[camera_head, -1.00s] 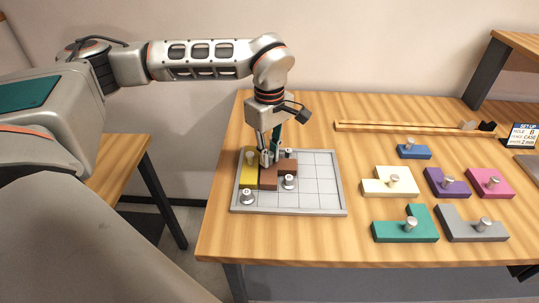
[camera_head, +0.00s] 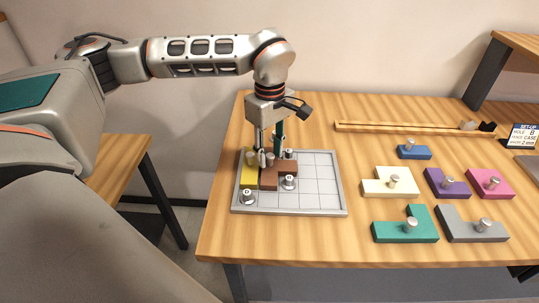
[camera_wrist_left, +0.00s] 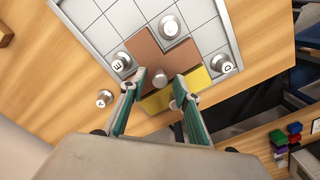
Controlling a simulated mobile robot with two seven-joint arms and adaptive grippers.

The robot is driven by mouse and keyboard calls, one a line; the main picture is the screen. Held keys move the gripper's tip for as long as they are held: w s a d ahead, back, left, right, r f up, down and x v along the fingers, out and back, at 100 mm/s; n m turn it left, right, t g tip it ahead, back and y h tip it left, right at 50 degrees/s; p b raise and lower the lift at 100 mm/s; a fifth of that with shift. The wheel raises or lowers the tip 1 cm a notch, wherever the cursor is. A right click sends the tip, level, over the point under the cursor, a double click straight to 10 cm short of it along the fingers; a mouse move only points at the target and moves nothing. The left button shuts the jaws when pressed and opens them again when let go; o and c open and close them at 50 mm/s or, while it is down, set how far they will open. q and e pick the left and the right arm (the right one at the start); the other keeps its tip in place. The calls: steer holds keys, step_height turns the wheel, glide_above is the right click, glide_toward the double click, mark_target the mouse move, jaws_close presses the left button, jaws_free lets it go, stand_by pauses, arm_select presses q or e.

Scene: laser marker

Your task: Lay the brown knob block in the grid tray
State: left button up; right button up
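The brown block (camera_head: 269,180) lies in the grid tray (camera_head: 318,212), against the right side of the yellow block (camera_head: 248,179). Its knob shows in the wrist view (camera_wrist_left: 160,77). My left gripper (camera_head: 267,157) is just over the block. In the wrist view, the fingertips (camera_wrist_left: 158,76) are spread on either side of the knob with gaps between, so the gripper is open. The brown block (camera_wrist_left: 146,46) appears flat in the tray in that view. The fingers partly cover the yellow block (camera_wrist_left: 157,101). My right gripper is not in view.
Tray pegs include one at front left (camera_head: 247,196) and one in front of the brown block (camera_head: 289,182). The tray's right side is empty. Cream (camera_head: 376,187), teal (camera_head: 391,231), purple (camera_head: 434,179), pink (camera_head: 477,178), grey (camera_head: 460,226) and blue (camera_head: 416,153) blocks lie to the right.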

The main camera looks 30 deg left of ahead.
mark_target(270, 155)
arm_select(q)
step_height(270, 155, up, 11)
steer(key=p, duration=0.1)
steer(key=shift+f, duration=0.1)
stand_by(0.6)
